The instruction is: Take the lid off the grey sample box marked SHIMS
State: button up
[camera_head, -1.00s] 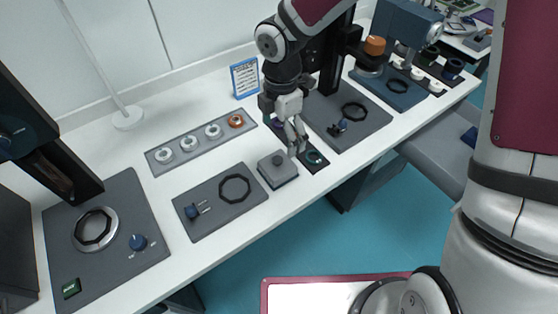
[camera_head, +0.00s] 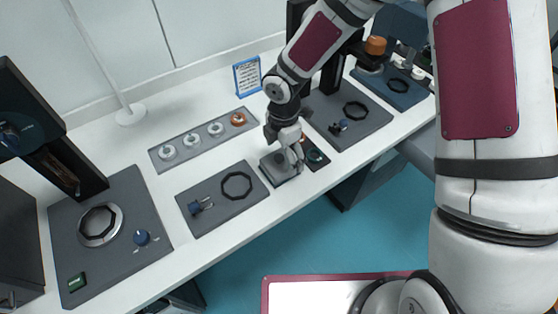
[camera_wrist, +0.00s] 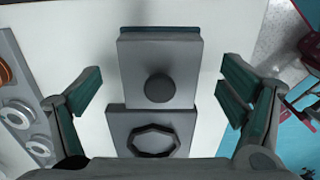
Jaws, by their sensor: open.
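A grey square sample box (camera_head: 274,172) sits on the white table near its front edge. Its flat grey lid (camera_wrist: 138,68) has a round dark knob (camera_wrist: 159,88) in the middle, and a teal edge shows at the far side. The lid is on the box. No SHIMS marking is legible. My gripper (camera_head: 290,163) is over the box and partly hides it in the head view. In the wrist view, my gripper (camera_wrist: 163,92) is open, its fingers wide apart on the left and right of the box.
A grey plate with a dark octagonal ring (camera_head: 237,185) and blue knob lies left of the box. A tray (camera_head: 180,160) of white and copper rings is behind it. A dark pad (camera_head: 316,158) adjoins on the right. A blue-framed sign (camera_head: 247,76) stands behind.

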grip_shut()
dwell(0.3)
